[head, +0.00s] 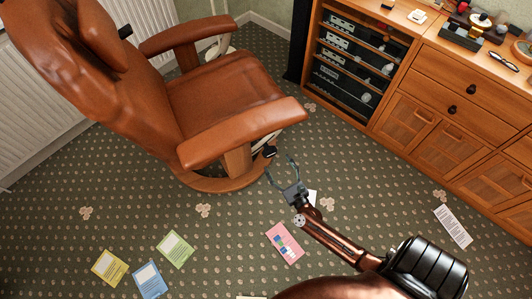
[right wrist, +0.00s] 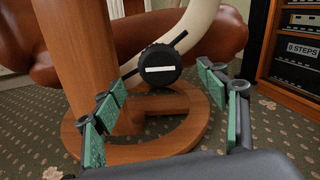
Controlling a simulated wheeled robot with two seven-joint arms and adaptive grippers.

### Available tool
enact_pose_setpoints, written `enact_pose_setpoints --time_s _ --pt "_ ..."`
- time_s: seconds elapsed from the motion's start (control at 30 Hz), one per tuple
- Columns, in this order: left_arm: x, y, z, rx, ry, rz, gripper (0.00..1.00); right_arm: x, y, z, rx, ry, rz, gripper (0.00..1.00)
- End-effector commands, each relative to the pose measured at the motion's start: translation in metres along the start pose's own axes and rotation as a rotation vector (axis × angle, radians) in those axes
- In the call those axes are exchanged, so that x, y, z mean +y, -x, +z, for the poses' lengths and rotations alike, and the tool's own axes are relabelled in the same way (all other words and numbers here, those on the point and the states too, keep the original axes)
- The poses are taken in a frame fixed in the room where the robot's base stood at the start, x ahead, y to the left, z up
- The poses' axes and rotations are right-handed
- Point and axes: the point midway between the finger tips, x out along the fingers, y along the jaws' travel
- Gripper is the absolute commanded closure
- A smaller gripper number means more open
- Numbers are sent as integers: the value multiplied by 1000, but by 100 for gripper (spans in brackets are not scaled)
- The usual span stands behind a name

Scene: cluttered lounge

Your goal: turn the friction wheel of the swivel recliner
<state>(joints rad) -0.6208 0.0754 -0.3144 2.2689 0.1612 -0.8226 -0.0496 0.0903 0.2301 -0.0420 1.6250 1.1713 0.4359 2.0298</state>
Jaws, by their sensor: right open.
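The swivel recliner (head: 225,88), in tan-brown leather with wooden arm supports, stands at the upper left of the head view. Its friction wheel (head: 270,152), a small black knob, shows low under the near armrest. In the right wrist view the wheel (right wrist: 160,66) is a black ribbed disc with a white bar, beside a cream curved part and a wooden upright. My right gripper (head: 281,167) is open and empty, just in front of the wheel. In the right wrist view its green-padded fingers (right wrist: 161,92) stand apart, with the wheel beyond them. My left gripper is not in view.
The wooden round base (right wrist: 185,132) lies below the wheel. A wooden cabinet (head: 420,125) with an equipment rack (head: 350,62) stands on the right. A pink card (head: 285,243) and several other papers lie on the patterned carpet. The carpet around my gripper is mostly clear.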

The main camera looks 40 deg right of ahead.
Motion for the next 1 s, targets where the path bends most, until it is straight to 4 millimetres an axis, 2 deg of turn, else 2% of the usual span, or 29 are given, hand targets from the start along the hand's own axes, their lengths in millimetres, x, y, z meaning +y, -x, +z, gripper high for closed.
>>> enact_pose_setpoints --time_s 0.3,0.43,0.83,1.0 --pt "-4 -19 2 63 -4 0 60 1 -49 -1 0 2 0 33" --pt "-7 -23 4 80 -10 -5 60 1 -63 -1 1 4 2 33" --pt "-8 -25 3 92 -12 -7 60 0 -70 0 1 5 2 34" --pt "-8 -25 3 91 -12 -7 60 0 -70 0 1 5 2 45"
